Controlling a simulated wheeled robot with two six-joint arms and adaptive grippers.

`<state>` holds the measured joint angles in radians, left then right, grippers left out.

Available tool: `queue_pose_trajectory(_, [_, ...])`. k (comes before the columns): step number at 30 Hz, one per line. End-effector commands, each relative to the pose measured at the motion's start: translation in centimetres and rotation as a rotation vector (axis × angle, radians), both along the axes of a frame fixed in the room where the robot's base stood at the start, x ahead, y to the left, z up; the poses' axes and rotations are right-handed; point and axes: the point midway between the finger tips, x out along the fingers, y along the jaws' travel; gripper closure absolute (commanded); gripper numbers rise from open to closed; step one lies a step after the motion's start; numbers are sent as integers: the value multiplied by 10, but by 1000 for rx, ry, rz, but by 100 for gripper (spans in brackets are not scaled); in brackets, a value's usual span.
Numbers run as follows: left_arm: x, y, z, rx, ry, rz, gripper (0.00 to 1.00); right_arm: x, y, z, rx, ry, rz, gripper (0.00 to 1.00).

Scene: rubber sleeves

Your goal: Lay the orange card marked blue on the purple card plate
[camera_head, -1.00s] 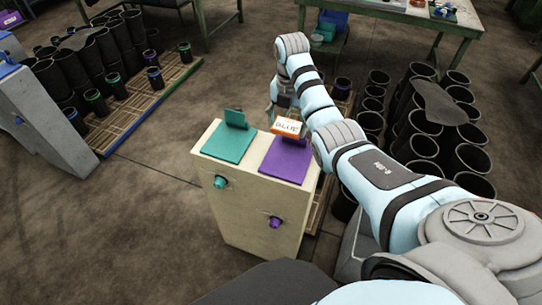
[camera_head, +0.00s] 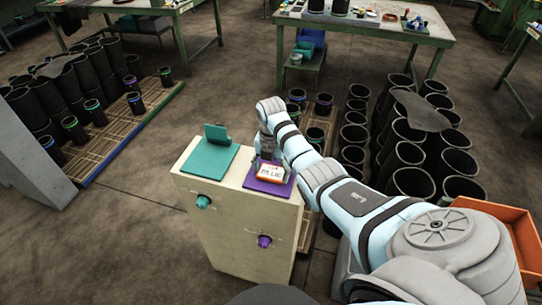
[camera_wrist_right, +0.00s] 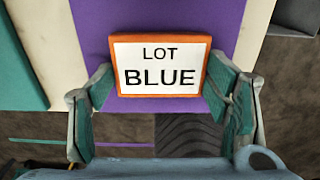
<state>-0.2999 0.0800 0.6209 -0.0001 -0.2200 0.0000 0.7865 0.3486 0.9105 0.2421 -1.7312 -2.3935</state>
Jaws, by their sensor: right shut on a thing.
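The orange card (camera_head: 271,174), with a white face reading "LOT BLUE" in the right wrist view (camera_wrist_right: 160,77), is at the purple card plate (camera_head: 258,187) on top of a cream cabinet. My right gripper (camera_wrist_right: 160,90) is shut on the card, with one finger at each side edge. In the head view, the right gripper (camera_head: 269,168) is over the purple plate. I cannot tell whether the card touches the plate or is just above it. The purple plate also shows behind the card in the wrist view (camera_wrist_right: 165,18). My left gripper is not in view.
A teal plate (camera_head: 208,160) with a raised teal back piece lies left on the cream cabinet (camera_head: 225,225). Black rubber sleeves stand on a pallet (camera_head: 118,143) at left and at right. An orange bin (camera_head: 515,225) is at far right. A green-framed table (camera_head: 365,27) stands behind.

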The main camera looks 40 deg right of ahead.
Motion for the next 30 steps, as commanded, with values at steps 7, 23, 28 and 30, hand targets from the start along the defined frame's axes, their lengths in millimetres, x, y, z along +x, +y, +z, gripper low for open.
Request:
queue_pose_trajectory(7, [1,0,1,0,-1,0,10,1,1,2,0,-2,2,62])
queue_pose_trajectory(23, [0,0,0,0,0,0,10,1,1,-1,0,-3,1,10])
queue_pose_trajectory(28, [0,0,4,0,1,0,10,2,0,11,-1,-4,1,10])
queue_pose_trajectory(30, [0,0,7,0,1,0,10,2,0,26,-2,-6,1,10])
